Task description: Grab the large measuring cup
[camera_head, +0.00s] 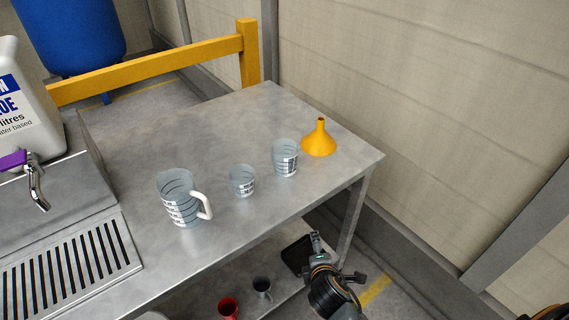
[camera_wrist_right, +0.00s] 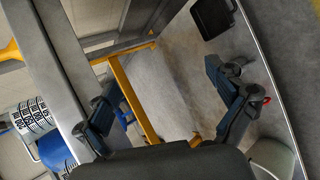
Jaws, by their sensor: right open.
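The large measuring cup (camera_head: 178,200) is clear, with dark markings and a white handle on its right side. It stands upright on the grey metal table (camera_head: 240,115) in the head view. A small measuring cup (camera_head: 242,180) and a medium one (camera_head: 285,157) stand to its right. My right gripper (camera_head: 316,243) is beyond the table's front edge, to the right of and apart from the large cup. In the right wrist view its fingers (camera_wrist_right: 156,82) are spread with nothing between them. My left gripper is not in view.
A yellow funnel (camera_head: 319,140) stands near the table's right corner. A drain grate (camera_head: 65,270) and a large white canister (camera_head: 25,100) are at left. A lower shelf holds a red mug (camera_head: 228,308), a dark mug (camera_head: 262,286) and a black case (camera_wrist_right: 212,16).

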